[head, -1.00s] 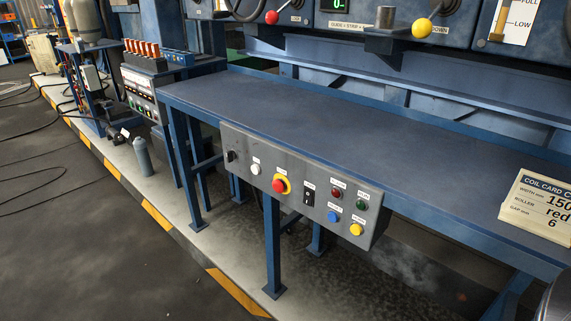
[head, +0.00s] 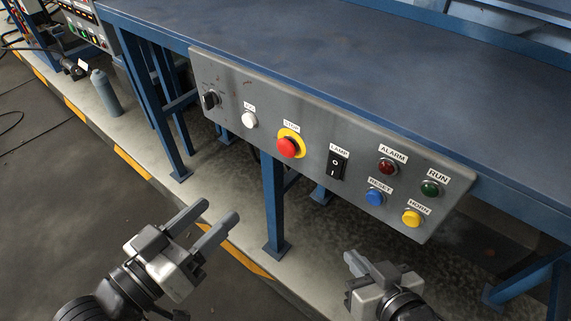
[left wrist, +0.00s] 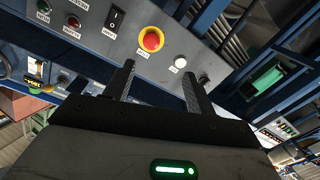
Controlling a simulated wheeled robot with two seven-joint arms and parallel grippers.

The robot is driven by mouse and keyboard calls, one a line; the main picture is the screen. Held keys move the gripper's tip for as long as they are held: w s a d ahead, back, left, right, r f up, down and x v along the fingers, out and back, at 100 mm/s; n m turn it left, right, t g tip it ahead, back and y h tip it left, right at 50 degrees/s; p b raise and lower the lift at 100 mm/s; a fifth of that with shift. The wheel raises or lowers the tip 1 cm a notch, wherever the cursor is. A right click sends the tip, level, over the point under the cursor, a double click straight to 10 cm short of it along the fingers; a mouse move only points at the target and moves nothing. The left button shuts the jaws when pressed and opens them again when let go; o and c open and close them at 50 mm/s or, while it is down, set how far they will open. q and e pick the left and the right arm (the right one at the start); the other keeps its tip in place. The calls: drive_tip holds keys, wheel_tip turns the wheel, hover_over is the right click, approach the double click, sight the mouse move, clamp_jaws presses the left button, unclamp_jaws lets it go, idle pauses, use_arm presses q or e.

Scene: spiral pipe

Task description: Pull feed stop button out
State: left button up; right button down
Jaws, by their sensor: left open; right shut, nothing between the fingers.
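The red stop button (head: 287,148) sits on a yellow ring on the grey control panel (head: 232,82), under a STOP label. It also shows in the left wrist view (left wrist: 151,41), beyond the fingertips and between the two fingers' directions. My left gripper (head: 212,217) is open and empty, below and left of the button and apart from it. It shows in the left wrist view too (left wrist: 158,76). My right gripper (head: 350,262) is shut and empty, below the panel's right part, apart from everything. I cannot tell from the pictures whether the button is pushed in.
The panel also carries a black knob (head: 210,99), a white button (head: 249,120), a lamp switch (head: 335,166), a red alarm light (head: 387,167), a green run button (head: 430,188), a blue reset button (head: 375,197) and a yellow horn button (head: 411,218). A blue table (head: 330,50) stands above. Table legs (head: 274,205) stand below.

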use_arm(q)
approach(284, 150)
drive_tip(key=shift+h, duration=0.4)
drive_tip(key=x, duration=0.9)
drive_tip(key=shift+w+a+f, duration=0.15)
drive_tip(key=shift+f, duration=0.05)
use_arm(e)
drive_tip(key=shift+w+f, duration=0.1)
drive_tip(key=shift+a, duration=0.1)
